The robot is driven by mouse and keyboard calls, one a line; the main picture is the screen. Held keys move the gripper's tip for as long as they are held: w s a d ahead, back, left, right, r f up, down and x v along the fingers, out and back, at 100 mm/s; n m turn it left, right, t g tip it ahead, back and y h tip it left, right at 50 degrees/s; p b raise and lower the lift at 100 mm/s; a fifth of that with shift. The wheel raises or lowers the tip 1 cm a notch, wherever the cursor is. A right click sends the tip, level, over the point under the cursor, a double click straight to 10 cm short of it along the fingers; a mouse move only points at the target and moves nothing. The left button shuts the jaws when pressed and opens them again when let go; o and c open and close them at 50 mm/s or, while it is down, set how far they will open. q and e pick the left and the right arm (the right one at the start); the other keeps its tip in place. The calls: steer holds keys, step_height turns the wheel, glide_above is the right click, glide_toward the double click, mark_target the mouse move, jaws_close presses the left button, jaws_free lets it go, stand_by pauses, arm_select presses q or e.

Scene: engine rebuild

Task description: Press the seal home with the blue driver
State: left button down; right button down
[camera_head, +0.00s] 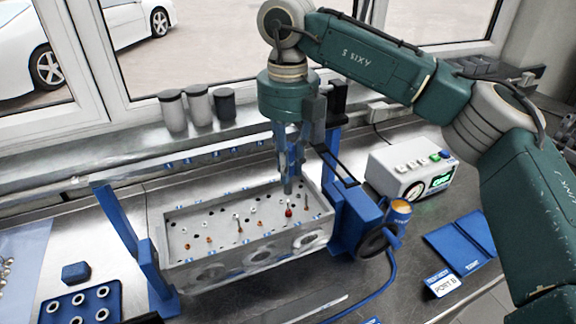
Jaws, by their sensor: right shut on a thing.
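My right gripper (289,165) points down over the right part of the grey cylinder head (170,240). It is shut on a slim grey-blue tool (288,186), probably the blue driver; the fingers hide most of it. A small red piece (289,212), possibly the seal, sits on the head's top face just below the tool's tip. I cannot tell whether they touch. Several small orange and white pieces and thin upright stems stand in rows on the head. My left gripper is not in view.
Blue stand uprights (122,225) hold the head at both ends. A blue tray of rings (62,314) and a blue block (75,272) lie at left. A gauge box (405,172), an orange-topped can (399,212) and a blue folder (462,240) are at right.

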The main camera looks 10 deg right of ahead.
mark_target(289, 144)
steer(key=shift+r, duration=0.3)
steer(key=shift+r+p, duration=1)
steer(key=shift+r, duration=0.6)
steer(key=shift+f, duration=0.1)
steer(key=shift+s+d, duration=0.1)
